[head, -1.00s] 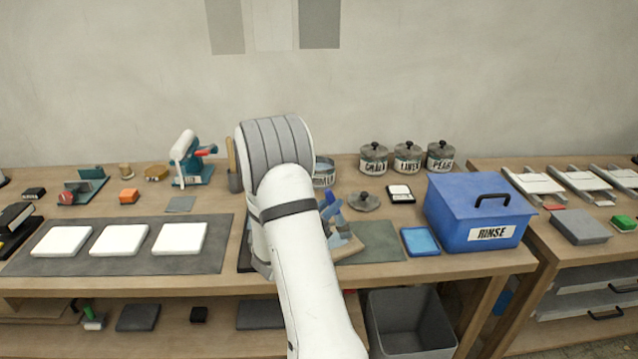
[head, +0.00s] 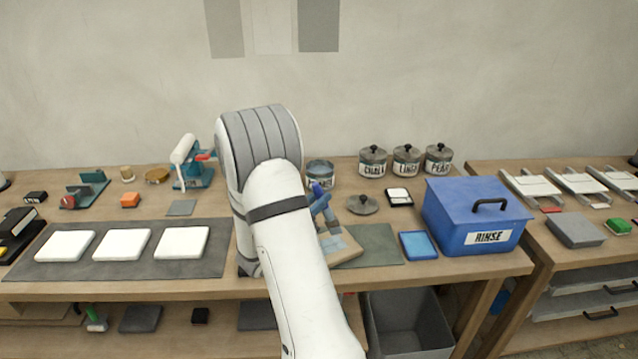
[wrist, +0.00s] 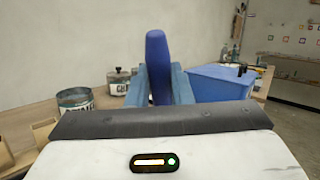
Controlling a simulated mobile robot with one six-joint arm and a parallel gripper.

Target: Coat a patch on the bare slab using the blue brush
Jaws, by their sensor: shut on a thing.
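My gripper (wrist: 159,84) is shut on the blue brush (wrist: 157,52), whose handle stands up between the light-blue fingers in the wrist view. In the head view the brush (head: 317,187) shows as a small dark-blue piece beside my arm, and its bristle end is hidden. Three white slabs (head: 65,246) (head: 123,244) (head: 182,243) lie in a row on a dark mat, left of my gripper. No coating shows on them. An open tin (head: 320,172) stands behind my gripper, and it also shows at left in the wrist view (wrist: 75,99).
A loose lid (head: 362,204), a blue pad (head: 418,245) and a blue RINSE box (head: 478,215) are to the right. Lidded tins (head: 406,160) stand at the back. A wooden block (head: 342,248) lies by my gripper. A grey bin (head: 408,325) is below.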

